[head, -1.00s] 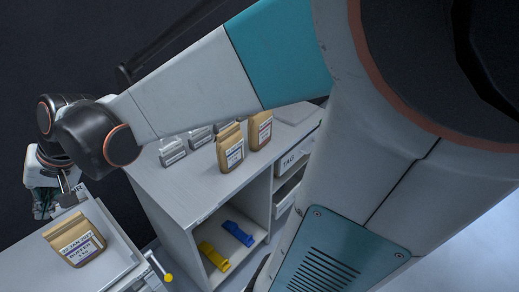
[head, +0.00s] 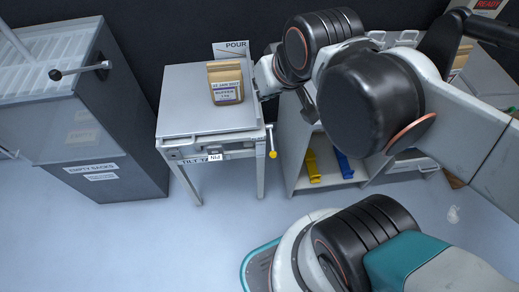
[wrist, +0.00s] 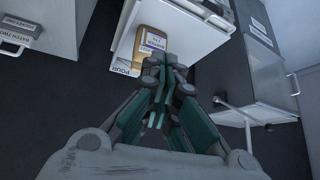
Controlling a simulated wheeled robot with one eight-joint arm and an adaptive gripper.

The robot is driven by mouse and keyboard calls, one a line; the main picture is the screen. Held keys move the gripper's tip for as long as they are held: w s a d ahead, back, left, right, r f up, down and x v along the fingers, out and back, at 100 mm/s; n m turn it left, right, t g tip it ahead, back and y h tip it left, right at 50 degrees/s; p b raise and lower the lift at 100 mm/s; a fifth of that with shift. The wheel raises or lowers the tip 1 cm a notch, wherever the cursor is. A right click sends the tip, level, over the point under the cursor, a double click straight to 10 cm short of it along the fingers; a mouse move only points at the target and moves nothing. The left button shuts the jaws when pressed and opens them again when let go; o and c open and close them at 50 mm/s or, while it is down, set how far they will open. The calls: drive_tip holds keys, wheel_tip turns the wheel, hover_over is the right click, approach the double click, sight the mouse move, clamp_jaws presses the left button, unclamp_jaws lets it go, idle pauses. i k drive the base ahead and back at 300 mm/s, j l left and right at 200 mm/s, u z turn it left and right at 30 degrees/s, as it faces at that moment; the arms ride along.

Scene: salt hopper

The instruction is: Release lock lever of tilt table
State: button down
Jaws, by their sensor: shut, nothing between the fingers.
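The tilt table (head: 185,122) stands left of centre in the head view, its grey top looking about level. A kraft bag (head: 225,82) stands on it near the back right; the bag also shows in the wrist view (wrist: 150,42). The lock lever (head: 271,140), with a yellow knob at its lower end, hangs at the table's front right corner. I cannot make out this lever in the wrist view. My gripper (wrist: 168,62) is shut and empty, over the bag end of the table in the wrist view.
A grey empty-sacks bin (head: 110,165) with a black-knobbed handle (head: 80,70) stands left of the table. A shelf unit (head: 292,165) holding yellow and blue items is close on the right. A POUR sign (head: 236,47) stands behind the table. Floor in front is clear.

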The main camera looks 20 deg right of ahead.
sight(274, 154)
drive_tip(key=k+j, duration=0.4)
drive_tip(key=k, duration=0.15)
drive_tip(key=k+j, duration=0.45)
drive_tip(key=k+z, duration=0.05)
drive_tip(key=k, duration=0.05)
